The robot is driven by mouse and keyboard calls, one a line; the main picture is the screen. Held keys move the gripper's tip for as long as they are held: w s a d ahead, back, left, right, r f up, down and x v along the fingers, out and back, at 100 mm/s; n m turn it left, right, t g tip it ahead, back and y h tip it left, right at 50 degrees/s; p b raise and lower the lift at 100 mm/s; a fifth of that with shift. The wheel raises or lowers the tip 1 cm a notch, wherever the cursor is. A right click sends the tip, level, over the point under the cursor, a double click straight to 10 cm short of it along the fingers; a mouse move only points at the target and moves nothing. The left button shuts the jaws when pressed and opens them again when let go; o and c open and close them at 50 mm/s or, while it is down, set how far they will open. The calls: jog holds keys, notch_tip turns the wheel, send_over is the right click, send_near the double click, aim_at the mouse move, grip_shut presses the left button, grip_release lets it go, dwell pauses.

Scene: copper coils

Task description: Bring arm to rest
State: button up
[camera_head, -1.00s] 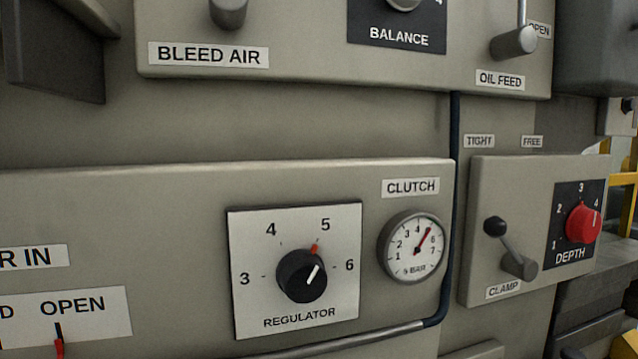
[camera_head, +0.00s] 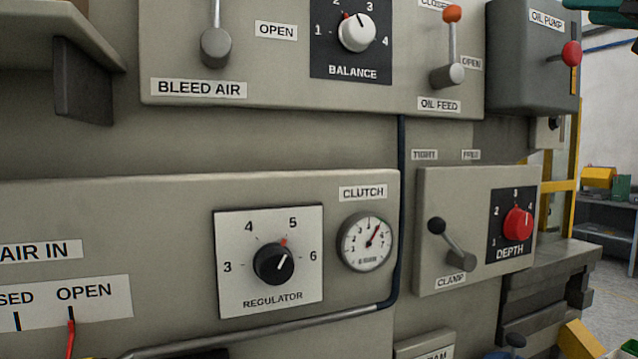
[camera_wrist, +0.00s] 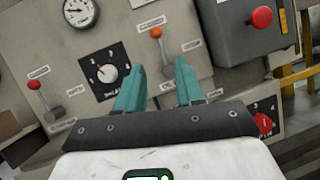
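My gripper (camera_wrist: 160,67) shows in the wrist view with its two teal fingers apart and nothing between them. It points toward the panel face, with the oil feed lever (camera_wrist: 157,34) behind the gap between the fingertips. I cannot see the fingers touching anything. In the head view a teal part, seemingly of my gripper, shows at the top right corner above the oil pump box (camera_head: 522,60). The rest of my arm is out of view there.
The panel carries a regulator knob (camera_head: 274,264), a clutch gauge (camera_head: 366,241), a clamp lever (camera_head: 455,246), a red depth knob (camera_head: 518,224), a balance knob (camera_head: 357,33) and a bleed air lever (camera_head: 216,47). A shelf bracket (camera_head: 85,80) juts out at left.

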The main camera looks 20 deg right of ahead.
jog(key=w+d+f+m+g+h, duration=0.15)
jog(key=w+d+f+m, duration=0.25)
jog(key=f+m, duration=0.6)
jog(key=w+d+f+m+g, duration=0.25)
jog(key=w+f+m, duration=0.35)
jog(key=f, duration=0.6)
notch_tip(320, 180, down, 16)
jog(key=w+a+m+g+y, duration=0.2)
jog(key=a+m+g, duration=0.1)
jog(key=m, duration=0.3)
jog(key=s+a+f+m+g+y, duration=0.1)
jog(key=s+a+f+m+g, duration=0.2)
jog(key=f, duration=0.7)
jog(key=s+a+f+m+g+y, duration=0.15)
jog(key=a+f, duration=0.35)
jog(key=f, duration=0.5)
jog(key=s+a+f+m+g+y, duration=0.1)
jog(key=s+a+f+m+g, duration=0.2)
jog(key=f, duration=0.7)
jog(key=s+a+f+m+g, duration=0.1)
jog(key=s+a+f+g, duration=0.2)
jog(key=s+f, duration=0.4)
jog(key=s+a+f+m+g, duration=0.1)
jog(key=s+f+g, duration=0.3)
jog(key=s, duration=1)
notch_tip(320, 180, down, 4)
jog(key=shift+a+r, duration=0.1)
jog(key=shift+a, duration=0.8)
jog(key=shift+m, duration=0.25)
